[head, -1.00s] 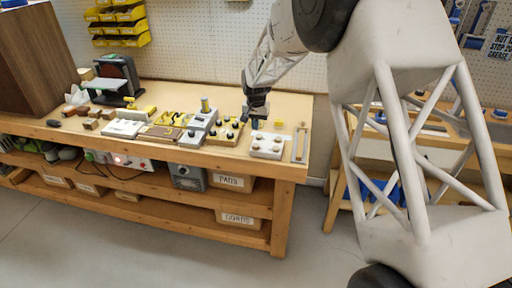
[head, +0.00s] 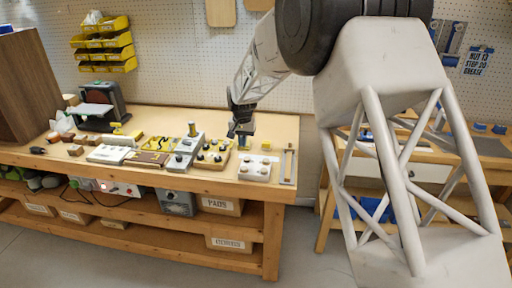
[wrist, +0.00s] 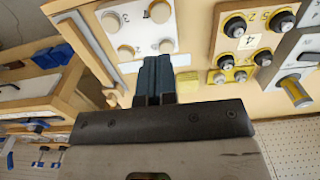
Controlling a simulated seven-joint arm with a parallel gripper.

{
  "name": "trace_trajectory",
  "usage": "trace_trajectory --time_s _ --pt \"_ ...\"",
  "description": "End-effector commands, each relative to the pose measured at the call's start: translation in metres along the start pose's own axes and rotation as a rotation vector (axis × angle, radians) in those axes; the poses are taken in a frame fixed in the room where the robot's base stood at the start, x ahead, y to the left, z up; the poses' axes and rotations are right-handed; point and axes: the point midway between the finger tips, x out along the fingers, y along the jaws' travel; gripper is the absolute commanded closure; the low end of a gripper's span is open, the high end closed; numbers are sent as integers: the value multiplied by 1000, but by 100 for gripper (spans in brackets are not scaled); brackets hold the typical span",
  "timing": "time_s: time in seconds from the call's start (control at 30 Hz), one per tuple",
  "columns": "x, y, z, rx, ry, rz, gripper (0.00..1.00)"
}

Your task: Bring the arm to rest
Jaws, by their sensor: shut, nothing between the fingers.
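My gripper (head: 241,140) hangs above the right part of the wooden workbench (head: 150,116), fingers pointing down. In the wrist view my gripper (wrist: 154,72) has its two blue-grey fingers together, with nothing between them. It is close to a white board with round knobs (head: 256,168), which also shows in the wrist view (wrist: 138,28). A board with black knobs on yellow bases (head: 213,154) lies just left of the gripper. I cannot tell the exact height of the fingertips over the bench.
A small yellow block (head: 266,146) lies behind the white board. A grey box with a yellow post (head: 187,150) and a yellow-patterned board (head: 159,143) are further left. A brown cabinet (head: 28,85) stands far left.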

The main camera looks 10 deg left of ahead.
Motion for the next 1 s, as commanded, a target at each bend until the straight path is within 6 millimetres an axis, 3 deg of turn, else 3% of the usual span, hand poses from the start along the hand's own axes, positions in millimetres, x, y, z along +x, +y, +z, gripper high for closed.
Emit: trace_trajectory --time_s 0.17,0.37,0.67,1.0 --pt "-4 4 2 0 2 -1 100" --pt "-24 25 13 3 11 -4 100" --pt "-77 89 53 6 38 -13 100" --pt "-130 163 117 8 71 -20 100"
